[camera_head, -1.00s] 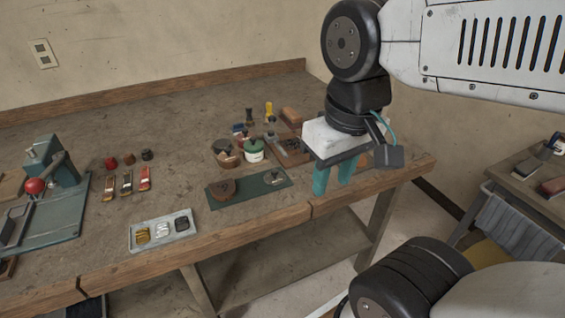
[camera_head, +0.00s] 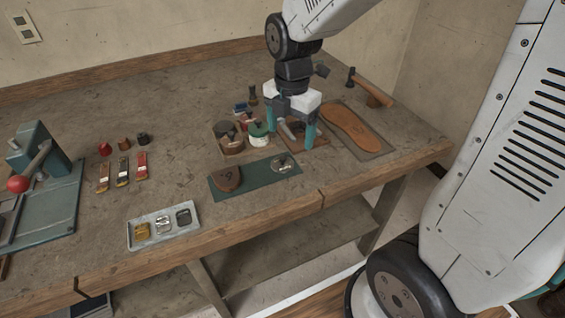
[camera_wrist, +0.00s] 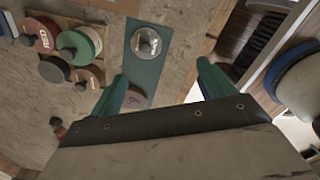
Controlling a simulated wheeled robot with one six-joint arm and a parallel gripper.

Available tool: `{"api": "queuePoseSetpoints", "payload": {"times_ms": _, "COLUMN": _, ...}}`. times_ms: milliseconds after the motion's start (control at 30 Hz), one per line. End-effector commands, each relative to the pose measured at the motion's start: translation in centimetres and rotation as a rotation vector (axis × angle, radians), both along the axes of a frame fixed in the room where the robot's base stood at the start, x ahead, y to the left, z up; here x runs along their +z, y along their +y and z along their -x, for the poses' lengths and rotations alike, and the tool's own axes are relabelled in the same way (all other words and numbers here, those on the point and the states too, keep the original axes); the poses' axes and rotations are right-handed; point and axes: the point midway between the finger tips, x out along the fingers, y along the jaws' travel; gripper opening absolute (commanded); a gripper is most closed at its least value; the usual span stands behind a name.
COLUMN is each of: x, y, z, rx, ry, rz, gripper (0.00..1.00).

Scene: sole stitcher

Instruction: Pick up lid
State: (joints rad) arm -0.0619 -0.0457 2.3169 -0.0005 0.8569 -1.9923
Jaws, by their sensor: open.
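A round silvery lid (camera_head: 284,163) with a knob lies on the right part of a green mat (camera_head: 254,179). The lid (camera_wrist: 146,42) also shows in the wrist view, ahead of and between the fingers, near the top. My gripper (camera_head: 292,133) is open and empty, pointing down above the bench, behind the lid in the head view. Its teal fingers (camera_wrist: 161,88) are apart in the wrist view and do not touch the lid. Small round pots with knobbed tops, one green (camera_head: 257,133) and one brown (camera_head: 229,140), stand left of my gripper.
A sole (camera_head: 352,126) and a hammer (camera_head: 372,88) lie to the right. A tray (camera_head: 163,229) with small items is at the front left. The front edge runs close before the mat.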

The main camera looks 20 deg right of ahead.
Motion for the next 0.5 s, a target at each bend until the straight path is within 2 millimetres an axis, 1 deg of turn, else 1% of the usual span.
{"api": "queuePoseSetpoints", "payload": {"times_ms": 33, "x": -1.0, "y": 0.2, "z": -0.7, "rx": 0.083, "ry": 0.009, "rz": 0.001, "gripper": 0.82}}
{"api": "queuePoseSetpoints", "payload": {"times_ms": 100, "x": -1.8, "y": 0.4, "z": -1.5, "rx": 0.185, "ry": 0.012, "rz": 0.002, "gripper": 0.82}}
{"api": "queuePoseSetpoints", "payload": {"times_ms": 200, "x": -2.6, "y": 0.5, "z": -2.1, "rx": 0.271, "ry": 0.014, "rz": 0.002, "gripper": 0.82}}
{"api": "queuePoseSetpoints", "payload": {"times_ms": 300, "x": -3.6, "y": 0.5, "z": -2.3, "rx": 0.302, "ry": 0.016, "rz": 0.003, "gripper": 0.82}}
{"api": "queuePoseSetpoints", "payload": {"times_ms": 500, "x": -5.8, "y": 0.6, "z": -2.4, "rx": 0.303, "ry": 0.016, "rz": 0.003, "gripper": 0.82}}
